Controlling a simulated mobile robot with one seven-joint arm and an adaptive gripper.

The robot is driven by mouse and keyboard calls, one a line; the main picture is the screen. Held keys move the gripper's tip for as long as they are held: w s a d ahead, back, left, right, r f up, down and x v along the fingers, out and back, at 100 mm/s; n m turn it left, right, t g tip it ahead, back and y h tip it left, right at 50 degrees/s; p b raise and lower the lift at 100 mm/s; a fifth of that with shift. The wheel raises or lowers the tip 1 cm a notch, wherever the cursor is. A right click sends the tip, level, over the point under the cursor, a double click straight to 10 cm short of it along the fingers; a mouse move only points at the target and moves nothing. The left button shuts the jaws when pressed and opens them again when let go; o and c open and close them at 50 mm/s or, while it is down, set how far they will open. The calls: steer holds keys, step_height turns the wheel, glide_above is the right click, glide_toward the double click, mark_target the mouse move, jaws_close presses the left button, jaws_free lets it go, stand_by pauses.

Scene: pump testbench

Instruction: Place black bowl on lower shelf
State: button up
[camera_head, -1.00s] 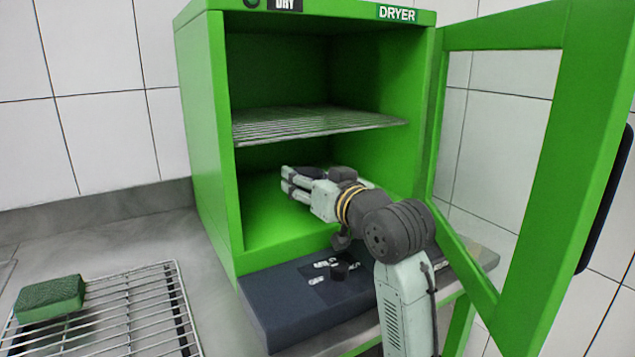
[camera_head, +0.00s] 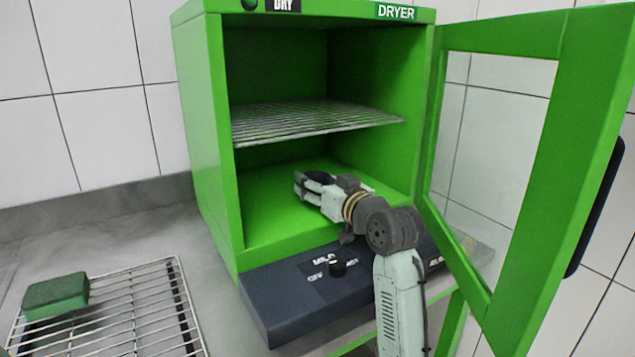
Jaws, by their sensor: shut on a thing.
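The green dryer (camera_head: 207,150) stands open in front of me. Its lower shelf is the bare green floor (camera_head: 272,212) of the lower compartment. My gripper (camera_head: 300,184) reaches in low over this floor, left of the right inner wall. It is shut on the black bowl (camera_head: 318,176), of which only a small dark part shows at the fingers. The rest of the bowl is hidden by the gripper. I cannot tell whether the bowl touches the floor.
A wire rack (camera_head: 310,120) forms the upper shelf above my gripper. The open door (camera_head: 535,190) stands at the right. A dark control panel (camera_head: 285,305) with a knob lies below the opening. A green sponge (camera_head: 55,295) sits on a wire grid (camera_head: 130,310) at left.

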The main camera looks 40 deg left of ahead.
steer(key=shift+f+b, duration=0.35)
steer(key=shift+f, duration=0.3)
steer(key=o, duration=1.2)
steer(key=shift+r, duration=0.1)
steer(key=shift+r+p, duration=0.3)
steer(key=b+v, duration=0.1)
steer(key=v, duration=0.2)
steer(key=b+v, duration=0.1)
steer(key=v, duration=0.3)
steer(key=shift+s+d+r, duration=0.1)
steer(key=shift+d+r, duration=0.15)
steer(key=shift+d, duration=0.05)
